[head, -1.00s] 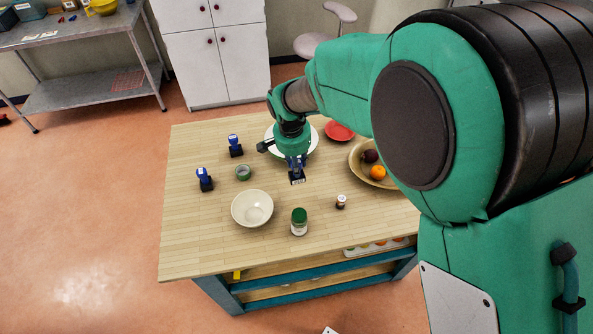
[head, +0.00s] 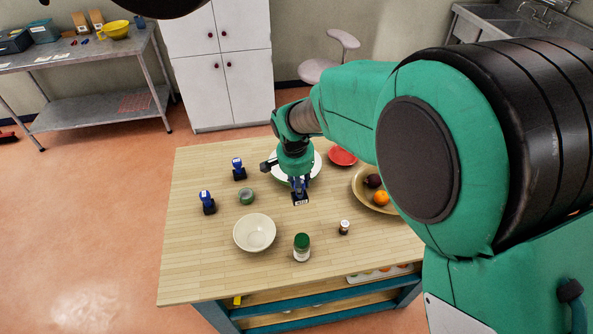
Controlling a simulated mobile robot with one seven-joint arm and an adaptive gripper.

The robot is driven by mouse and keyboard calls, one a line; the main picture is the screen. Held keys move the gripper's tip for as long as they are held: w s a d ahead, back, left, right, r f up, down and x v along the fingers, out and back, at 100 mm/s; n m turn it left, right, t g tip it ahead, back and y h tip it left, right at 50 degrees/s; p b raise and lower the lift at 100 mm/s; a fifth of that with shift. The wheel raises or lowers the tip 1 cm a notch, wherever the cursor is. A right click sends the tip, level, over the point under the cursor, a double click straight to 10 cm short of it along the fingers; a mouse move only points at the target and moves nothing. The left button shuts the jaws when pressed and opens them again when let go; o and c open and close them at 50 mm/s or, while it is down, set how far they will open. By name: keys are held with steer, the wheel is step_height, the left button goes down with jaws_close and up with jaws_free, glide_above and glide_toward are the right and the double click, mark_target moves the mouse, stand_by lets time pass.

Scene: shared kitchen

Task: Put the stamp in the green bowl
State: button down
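My gripper (head: 299,186) hangs over the middle of the table, seen from behind and small. It appears shut on a blue and dark stamp (head: 300,198) with a white patch at its lower end. Two similar blue-and-black stamps stand on the table at the left, one farther back (head: 239,170) and one nearer (head: 208,203). A round dish, pale inside with a greenish edge (head: 278,178), lies behind my gripper and is partly hidden by it; it may be the green bowl. A cream bowl (head: 254,233) stands empty to the front left of my gripper.
A green tape roll (head: 247,196) lies near the stamps. A green-lidded jar (head: 302,248) and a small dark bottle (head: 344,227) stand in front. A red plate (head: 342,156) and a tan fruit bowl (head: 366,199) are at right. The table's left front is clear.

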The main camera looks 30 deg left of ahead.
steer(key=w+a+r+m+b, duration=0.1)
steer(key=w+a+b, duration=0.1)
steer(key=w+a, duration=0.8)
steer(key=w, duration=0.3)
steer(key=shift+r+b, duration=0.3)
steer(key=shift+r, duration=0.1)
steer(key=shift+s+f, duration=0.1)
steer(key=shift+f, duration=0.05)
step_height(320, 180, down, 6)
steer(key=shift+b, duration=0.35)
steer(key=shift+f, duration=0.1)
steer(key=shift+f, duration=1.75)
steer(key=shift+f+b, duration=0.15)
steer(key=shift+b, duration=0.15)
steer(key=c, duration=1.4)
jaws_free()
steer(key=shift+o, duration=0.2)
